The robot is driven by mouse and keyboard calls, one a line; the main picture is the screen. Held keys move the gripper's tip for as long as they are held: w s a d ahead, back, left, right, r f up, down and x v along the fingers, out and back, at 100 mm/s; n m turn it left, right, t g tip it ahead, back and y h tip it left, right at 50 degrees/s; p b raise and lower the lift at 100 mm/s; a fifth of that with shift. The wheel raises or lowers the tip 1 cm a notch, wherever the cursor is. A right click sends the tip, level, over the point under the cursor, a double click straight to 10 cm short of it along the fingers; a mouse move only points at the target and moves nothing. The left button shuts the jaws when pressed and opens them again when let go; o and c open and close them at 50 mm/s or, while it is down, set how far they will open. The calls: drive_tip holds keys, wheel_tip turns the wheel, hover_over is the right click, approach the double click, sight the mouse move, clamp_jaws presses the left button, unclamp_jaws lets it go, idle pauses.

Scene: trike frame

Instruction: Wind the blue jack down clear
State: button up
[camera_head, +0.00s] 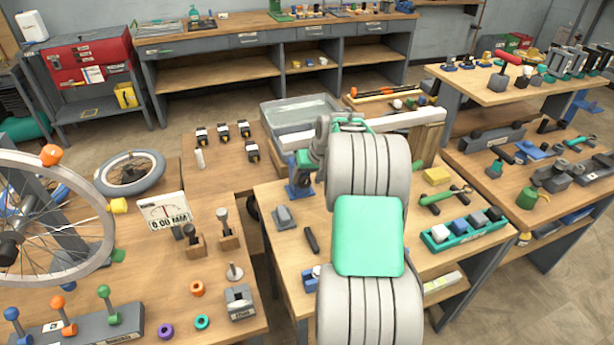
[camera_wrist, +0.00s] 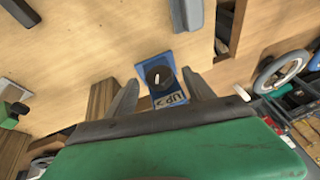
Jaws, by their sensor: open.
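The blue jack shows in the wrist view as a blue block with a round black knob (camera_wrist: 158,77) on top and a label reading "UP". In the head view a blue base (camera_head: 300,189) shows under my gripper, probably the same jack, with its upper part hidden. My gripper (camera_wrist: 159,84) is open, with one dark finger on each side of the knob. I cannot tell whether the fingers touch it or how far above it they are. In the head view my arm hides most of the gripper.
A white beam (camera_head: 411,119) with a wooden block (camera_head: 430,145) stands behind my arm. A grey tray (camera_head: 290,128) is behind the gripper. A grey block (camera_head: 284,218) and a dark bar (camera_head: 311,240) lie on the bench at left. A teal tray (camera_head: 464,236) is at right.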

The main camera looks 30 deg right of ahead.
drive_tip(key=shift+x, duration=0.95)
drive_tip(key=shift+s, duration=0.1)
